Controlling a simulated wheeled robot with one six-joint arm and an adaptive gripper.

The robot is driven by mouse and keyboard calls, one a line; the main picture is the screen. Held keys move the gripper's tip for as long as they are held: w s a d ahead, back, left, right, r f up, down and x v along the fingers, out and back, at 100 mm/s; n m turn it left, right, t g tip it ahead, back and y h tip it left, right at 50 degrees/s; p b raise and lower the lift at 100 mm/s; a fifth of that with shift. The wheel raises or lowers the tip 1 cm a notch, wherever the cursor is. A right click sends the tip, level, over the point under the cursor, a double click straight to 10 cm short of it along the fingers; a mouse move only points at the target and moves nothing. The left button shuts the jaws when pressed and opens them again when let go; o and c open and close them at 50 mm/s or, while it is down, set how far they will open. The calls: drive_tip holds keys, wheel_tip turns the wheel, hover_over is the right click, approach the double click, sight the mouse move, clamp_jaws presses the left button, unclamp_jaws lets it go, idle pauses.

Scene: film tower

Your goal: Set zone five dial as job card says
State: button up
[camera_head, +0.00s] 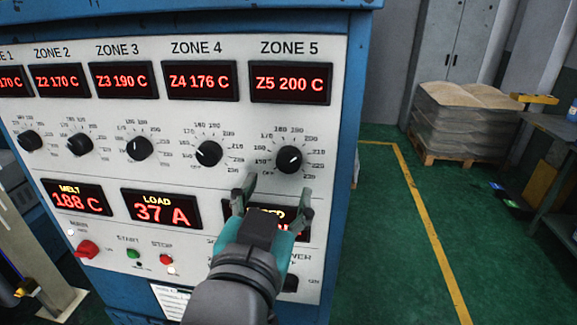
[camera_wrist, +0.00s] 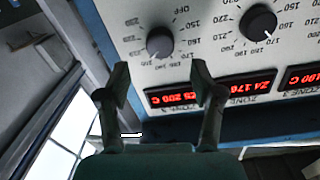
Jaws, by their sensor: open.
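The zone 5 dial (camera_head: 289,159) is a black round knob with a white mark pointing to its upper right, inside a printed temperature scale. Above it the zone 5 display (camera_head: 291,83) reads Z5 200 C in red. My gripper (camera_head: 277,187) is open, its fingertips just below the dial, apart from it. In the wrist view, which is upside down, the zone 5 dial (camera_wrist: 160,42) shows beyond and between the open fingertips (camera_wrist: 160,70), with nothing between them. No readable job card shows; a white paper with fine print (camera_head: 172,300) is low on the panel.
My arm partly hides a lower display and switches. A red main switch (camera_head: 88,249) is lower left. Right of the cabinet, green floor (camera_head: 385,255) is open, with a stacked pallet (camera_head: 463,125) behind.

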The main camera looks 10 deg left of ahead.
sight(287, 165)
drive_tip(key=w, duration=0.7)
drive_tip(key=shift+w+d, duration=0.15)
drive_tip(key=shift+d, duration=0.1)
drive_tip(key=c, duration=1.1)
